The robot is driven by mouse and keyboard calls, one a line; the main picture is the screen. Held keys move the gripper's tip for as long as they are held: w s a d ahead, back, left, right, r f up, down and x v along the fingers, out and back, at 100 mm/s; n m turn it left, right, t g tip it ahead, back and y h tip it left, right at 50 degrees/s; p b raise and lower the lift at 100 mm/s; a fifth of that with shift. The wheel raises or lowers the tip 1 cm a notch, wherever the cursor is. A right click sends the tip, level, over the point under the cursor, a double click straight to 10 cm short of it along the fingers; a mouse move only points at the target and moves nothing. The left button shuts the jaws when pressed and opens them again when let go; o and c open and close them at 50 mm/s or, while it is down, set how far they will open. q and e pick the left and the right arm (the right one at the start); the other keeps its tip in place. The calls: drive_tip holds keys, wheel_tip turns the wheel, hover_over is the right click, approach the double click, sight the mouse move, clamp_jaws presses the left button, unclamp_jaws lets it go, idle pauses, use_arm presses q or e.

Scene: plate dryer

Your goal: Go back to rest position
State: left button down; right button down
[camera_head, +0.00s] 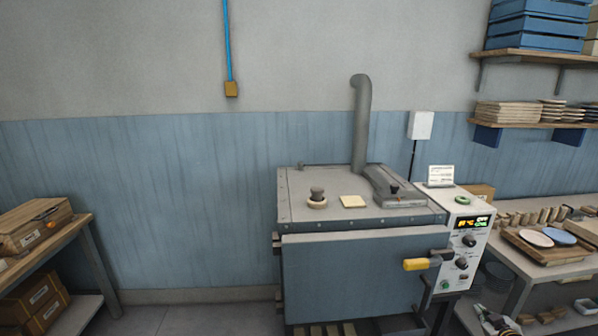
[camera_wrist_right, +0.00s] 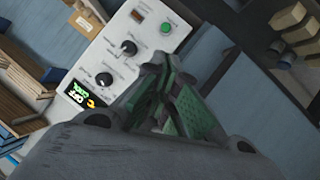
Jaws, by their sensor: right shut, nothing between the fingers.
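My right gripper (camera_head: 494,320) is at the bottom edge of the head view, to the right of the dryer and below its control panel (camera_head: 463,243). In the right wrist view, its green-padded fingers (camera_wrist_right: 165,88) are closed together with nothing between them. The dryer (camera_head: 350,275) stands in the middle with its blue front door shut. A yellow handle (camera_head: 416,264) sticks out at the door's right. The panel also shows in the wrist view (camera_wrist_right: 125,50), its display reading OFF and COOL. My left gripper is out of view.
A workbench (camera_head: 525,273) at right holds a wooden board with a pink and a blue plate (camera_head: 562,236). Shelves (camera_head: 540,124) hang above. A wooden table (camera_head: 70,225) with boxes stands at left. Floor between it and the dryer is clear.

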drive_tip(key=s+f+g, duration=0.3)
drive_tip(key=s+f, duration=0.7)
drive_tip(key=f, duration=0.5)
drive_tip(key=s+f+g, duration=0.2)
drive_tip(key=s+f, duration=0.7)
drive_tip(key=f, duration=0.6)
drive_tip(key=s+a+f+g, duration=0.2)
drive_tip(key=s+a+f, duration=0.2)
drive_tip(key=s+f, duration=0.35)
drive_tip(key=s+a+f+g, duration=0.2)
drive_tip(key=s+a+f, duration=0.35)
drive_tip(key=s, duration=0.35)
drive_tip(key=s+a+f+g+y, duration=0.1)
drive_tip(key=s+a+f, duration=0.3)
drive_tip(key=s+a, duration=0.5)
drive_tip(key=s+a+f+g+y, duration=0.1)
drive_tip(key=s+a+f, duration=0.3)
drive_tip(key=s+a, duration=0.5)
drive_tip(key=a+y, duration=0.1)
drive_tip(key=a, duration=0.6)
drive_tip(key=shift+f+g+b, duration=0.3)
drive_tip(key=shift+f+b, duration=0.05)
drive_tip(key=shift+f, duration=0.05)
drive_tip(key=shift+s, duration=0.15)
